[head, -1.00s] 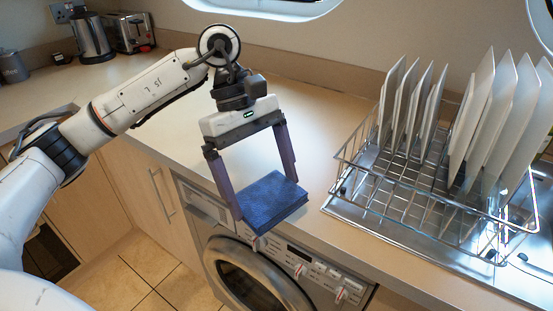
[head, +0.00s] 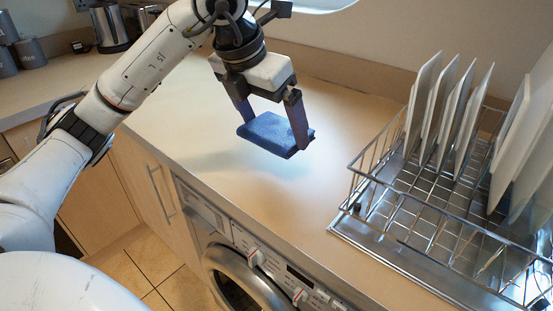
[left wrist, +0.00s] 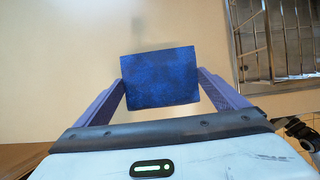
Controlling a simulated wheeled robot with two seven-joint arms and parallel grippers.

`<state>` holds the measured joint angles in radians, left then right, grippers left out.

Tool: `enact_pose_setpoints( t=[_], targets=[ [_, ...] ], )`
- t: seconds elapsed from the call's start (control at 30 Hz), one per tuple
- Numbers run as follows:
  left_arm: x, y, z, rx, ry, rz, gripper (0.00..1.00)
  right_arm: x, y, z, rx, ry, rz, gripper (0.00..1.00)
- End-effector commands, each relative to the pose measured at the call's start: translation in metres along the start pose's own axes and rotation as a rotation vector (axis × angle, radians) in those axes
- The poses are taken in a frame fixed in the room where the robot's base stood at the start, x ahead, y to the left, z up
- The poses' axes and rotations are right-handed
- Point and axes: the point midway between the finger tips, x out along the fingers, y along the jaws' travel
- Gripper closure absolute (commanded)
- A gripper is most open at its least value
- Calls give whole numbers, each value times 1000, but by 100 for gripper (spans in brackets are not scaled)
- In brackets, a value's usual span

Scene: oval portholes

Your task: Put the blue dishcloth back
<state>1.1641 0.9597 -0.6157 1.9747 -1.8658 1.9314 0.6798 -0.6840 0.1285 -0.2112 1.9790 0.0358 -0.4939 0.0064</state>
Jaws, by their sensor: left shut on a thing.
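The blue dishcloth (head: 270,131) is a folded, flat square pad. My left gripper (head: 273,124) is shut on it, with one finger at each side edge. The cloth is held above the beige worktop (head: 215,165), with a soft shadow below it, left of the dish rack. In the left wrist view the dishcloth (left wrist: 159,77) sits between the two purple fingers, slightly tilted, with bare worktop beyond it. My right gripper is not seen.
A wire dish rack (head: 400,200) with upright white plates (head: 449,108) stands on the metal drainer at the right. A washing machine (head: 240,262) is below the worktop's front edge. A kettle (head: 110,27) and canisters (head: 30,52) stand at the back left. The worktop around the cloth is clear.

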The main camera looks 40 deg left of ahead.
Motion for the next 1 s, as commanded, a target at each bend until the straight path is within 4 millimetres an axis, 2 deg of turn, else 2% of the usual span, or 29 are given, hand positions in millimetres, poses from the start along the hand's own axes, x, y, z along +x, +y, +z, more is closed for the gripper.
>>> enact_pose_setpoints(
  t=[0.03,0.1,0.33,0.5,0.87,0.9,0.93,1.0],
  targets=[
    [12,0,-6,0,5,1,25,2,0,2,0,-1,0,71],
    [22,1,-10,0,3,1,25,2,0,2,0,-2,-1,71],
    [39,0,-16,2,1,-1,25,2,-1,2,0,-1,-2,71],
    [61,0,-27,2,4,0,25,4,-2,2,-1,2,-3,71],
    [68,0,-28,3,-1,-1,25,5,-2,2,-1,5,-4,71],
    [68,0,-29,3,0,-1,5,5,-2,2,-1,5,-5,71],
    [67,0,-28,3,-1,-2,0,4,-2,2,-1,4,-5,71],
    [67,0,-28,3,0,-2,0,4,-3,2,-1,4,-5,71]
  ],
)
